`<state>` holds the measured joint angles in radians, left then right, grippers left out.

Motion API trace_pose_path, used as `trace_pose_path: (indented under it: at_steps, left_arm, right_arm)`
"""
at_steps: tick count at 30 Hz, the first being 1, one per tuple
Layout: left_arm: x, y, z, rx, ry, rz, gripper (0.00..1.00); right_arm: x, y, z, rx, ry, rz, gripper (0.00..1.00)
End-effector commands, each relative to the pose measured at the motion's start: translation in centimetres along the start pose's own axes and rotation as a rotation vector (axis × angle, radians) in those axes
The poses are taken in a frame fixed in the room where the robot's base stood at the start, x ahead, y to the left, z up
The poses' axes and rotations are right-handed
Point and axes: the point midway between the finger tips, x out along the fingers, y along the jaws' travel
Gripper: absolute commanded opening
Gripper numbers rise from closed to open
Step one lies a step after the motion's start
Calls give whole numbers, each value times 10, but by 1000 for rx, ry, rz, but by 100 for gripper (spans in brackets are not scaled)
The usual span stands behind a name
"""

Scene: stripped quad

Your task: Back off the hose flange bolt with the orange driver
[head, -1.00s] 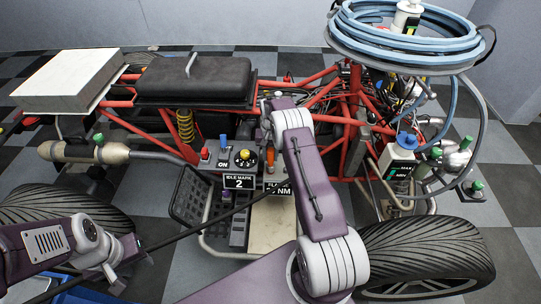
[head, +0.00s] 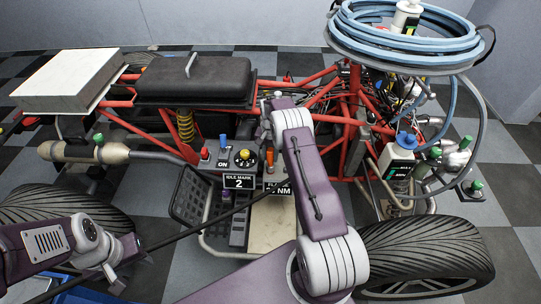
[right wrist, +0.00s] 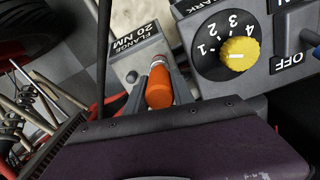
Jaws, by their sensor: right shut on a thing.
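The orange driver (right wrist: 160,88) stands in a grey block labelled "FLANGE 20 NM" (right wrist: 140,52). In the right wrist view its handle is between the two grey fingers of my right gripper (right wrist: 158,92), which is shut on it. In the head view the driver (head: 269,157) shows as a small orange upright beside my right forearm, and that arm hides most of the right gripper. My left gripper (head: 128,262) is at the lower left, far from the driver, and its jaws are too unclear to read. I cannot pick out the flange bolt for certain.
A dial with a yellow knob (right wrist: 239,57) stands close beside the driver, by the "IDLE MARK 2" sign (head: 239,181). A thin black rod (head: 205,220) crosses in front. Red frame tubes (head: 355,105), a coiled blue hose (head: 405,35) and a white bottle (head: 400,160) crowd the right.

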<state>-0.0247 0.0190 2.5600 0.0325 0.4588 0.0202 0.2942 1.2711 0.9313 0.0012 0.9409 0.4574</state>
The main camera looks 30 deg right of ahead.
Motion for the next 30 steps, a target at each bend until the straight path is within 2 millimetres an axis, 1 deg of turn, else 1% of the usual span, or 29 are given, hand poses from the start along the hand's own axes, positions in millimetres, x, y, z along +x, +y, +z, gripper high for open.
trace_pose_path:
  at_steps: [7,20,21,27,30]
  left_arm:
    - [1,0,0,0,0,0,36]
    - [13,0,1,0,0,0,36]
    - [11,0,1,0,0,0,36]
    - [11,0,1,0,0,0,36]
    - [11,0,1,0,0,0,36]
  right_arm:
    - [2,0,0,0,1,0,0]
    - [17,0,0,0,1,0,0]
    - [15,0,0,-3,1,0,0]
    - [15,0,0,-197,1,0,0]
    - [15,0,0,-203,1,0,0]
